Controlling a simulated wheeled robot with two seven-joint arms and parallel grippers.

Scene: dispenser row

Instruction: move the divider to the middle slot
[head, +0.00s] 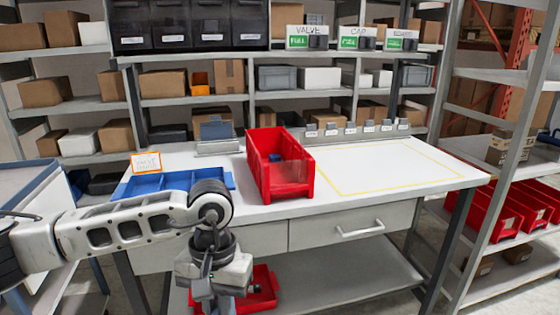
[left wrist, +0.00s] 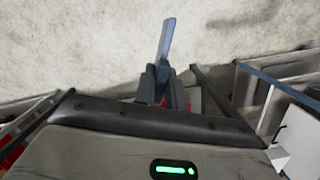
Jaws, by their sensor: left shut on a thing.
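My left gripper (left wrist: 165,84) is shut on a thin blue-grey plate, which looks like the divider (left wrist: 166,42). In the left wrist view the plate stands out past the dark fingers, nearly edge-on and slightly tilted. In the head view my left gripper (head: 222,304) is low in front of the table, and the plate cannot be made out there. A red bin (head: 265,180) stands on the table with a small dark blue thing inside. A blue tray (head: 146,184) with compartments lies left of it, partly behind my arm. I cannot tell where the middle slot is. My right gripper is out of view.
A grey holder with a blue-grey plate (head: 217,131) stands at the back of the table. Another red bin (head: 264,283) is low behind my gripper. The yellow-outlined right part of the table (head: 390,170) is clear. Shelves stand behind and right.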

